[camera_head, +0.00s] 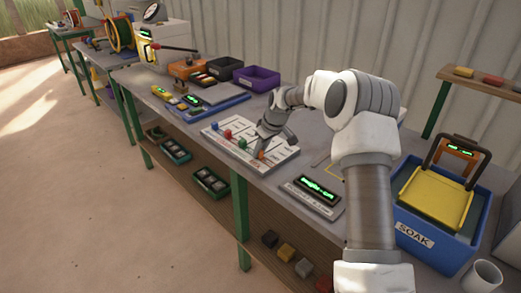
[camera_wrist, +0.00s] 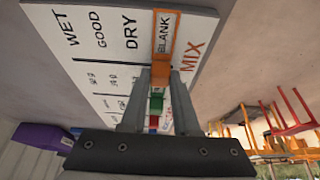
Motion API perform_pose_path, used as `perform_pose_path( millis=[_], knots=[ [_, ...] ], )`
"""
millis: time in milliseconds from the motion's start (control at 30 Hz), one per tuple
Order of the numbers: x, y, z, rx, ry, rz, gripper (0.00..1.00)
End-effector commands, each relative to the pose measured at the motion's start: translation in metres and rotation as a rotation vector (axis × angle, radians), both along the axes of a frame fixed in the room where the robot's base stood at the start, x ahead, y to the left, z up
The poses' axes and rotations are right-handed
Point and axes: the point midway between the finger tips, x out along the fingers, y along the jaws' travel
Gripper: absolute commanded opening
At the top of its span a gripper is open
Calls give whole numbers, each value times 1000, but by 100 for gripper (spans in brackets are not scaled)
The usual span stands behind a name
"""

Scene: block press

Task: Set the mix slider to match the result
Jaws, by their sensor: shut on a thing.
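The white slider board (camera_head: 228,142) lies on the bench, and in the wrist view (camera_wrist: 88,45) it reads WET, GOOD, DRY and MIX. The orange mix slider (camera_head: 261,155) is at the board's right end. In the wrist view its orange frame (camera_wrist: 155,48) surrounds the word BLANK, beside DRY. My gripper (camera_head: 260,147) reaches down to it and is shut on its orange knob (camera_wrist: 160,76). The fingers hide part of the knob. Blue (camera_head: 214,126), red (camera_head: 228,134) and green (camera_head: 242,143) knobs stand in a row to the left.
A black display (camera_head: 318,191) with green text, too small to read surely, lies right of the board. A blue SOAK bin (camera_head: 440,237) stands farther right. A blue tray (camera_head: 215,107) and a purple bin (camera_head: 257,78) lie behind left.

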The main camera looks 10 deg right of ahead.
Motion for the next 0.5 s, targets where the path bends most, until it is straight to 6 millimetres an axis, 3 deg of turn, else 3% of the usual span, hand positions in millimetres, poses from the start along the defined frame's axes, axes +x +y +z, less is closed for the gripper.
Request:
perform_pose_path(
  millis=[500],
  knots=[
    [2,-3,1,0,0,-1,0]
  ],
)
